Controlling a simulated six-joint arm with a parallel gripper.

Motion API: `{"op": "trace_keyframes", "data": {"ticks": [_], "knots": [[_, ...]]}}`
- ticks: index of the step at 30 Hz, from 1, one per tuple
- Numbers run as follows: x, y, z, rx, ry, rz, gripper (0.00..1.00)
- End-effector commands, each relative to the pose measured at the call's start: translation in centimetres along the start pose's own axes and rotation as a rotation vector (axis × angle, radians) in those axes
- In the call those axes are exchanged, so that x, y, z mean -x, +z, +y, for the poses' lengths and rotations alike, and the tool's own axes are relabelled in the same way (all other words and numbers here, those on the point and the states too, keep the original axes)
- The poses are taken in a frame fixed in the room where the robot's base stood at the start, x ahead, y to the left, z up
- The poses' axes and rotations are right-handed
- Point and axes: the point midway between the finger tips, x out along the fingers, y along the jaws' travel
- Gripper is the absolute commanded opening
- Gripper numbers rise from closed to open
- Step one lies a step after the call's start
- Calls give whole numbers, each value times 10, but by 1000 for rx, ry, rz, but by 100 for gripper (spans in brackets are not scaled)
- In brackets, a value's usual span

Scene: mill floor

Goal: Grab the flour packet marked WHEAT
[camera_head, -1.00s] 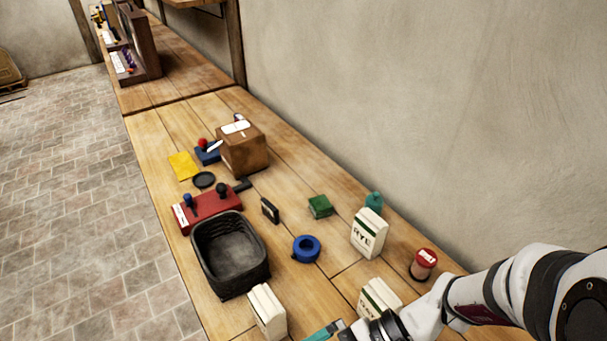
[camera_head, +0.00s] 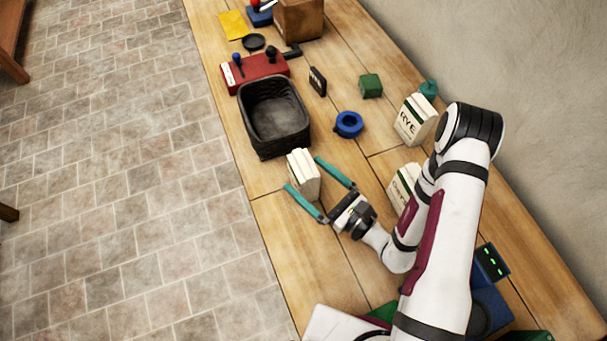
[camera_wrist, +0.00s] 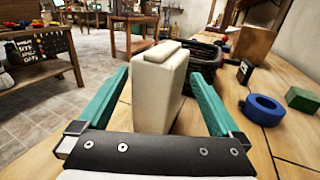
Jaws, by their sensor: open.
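A white flour packet (camera_head: 303,175) stands upright near the table's left edge, just below the black basket. Its plain faces show and no marking can be read; it also shows in the wrist view (camera_wrist: 160,92). My gripper (camera_head: 302,171) is open, with its teal fingers on either side of this packet's near part. In the wrist view (camera_wrist: 159,74) gaps show between packet and fingers. A packet marked RYE (camera_head: 412,122) stands to the right. Another white packet (camera_head: 402,184) is partly hidden by my arm, its lettering not fully readable. No WHEAT marking is legible.
The black basket (camera_head: 250,118) stands right behind the packet. A blue ring (camera_head: 348,124), a green block (camera_head: 371,86) and a small dark item (camera_head: 317,81) lie to the right. A red box with knobs (camera_head: 255,70) is beyond the basket.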

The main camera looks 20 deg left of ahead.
Motion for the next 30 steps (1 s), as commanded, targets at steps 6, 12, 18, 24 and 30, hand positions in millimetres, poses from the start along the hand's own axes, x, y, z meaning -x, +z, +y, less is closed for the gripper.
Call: {"op": "trace_keyframes", "data": {"ticks": [6, 12, 18, 24, 30], "knots": [[0, 0, 0, 0, -1, 0, 93], [0, 0, 0, -1, 0, 0, 57], [0, 0, 0, -1, 1, 0, 21], [0, 0, 0, -1, 1, 0, 0], [0, 0, 0, -1, 1, -1, 0]]}}
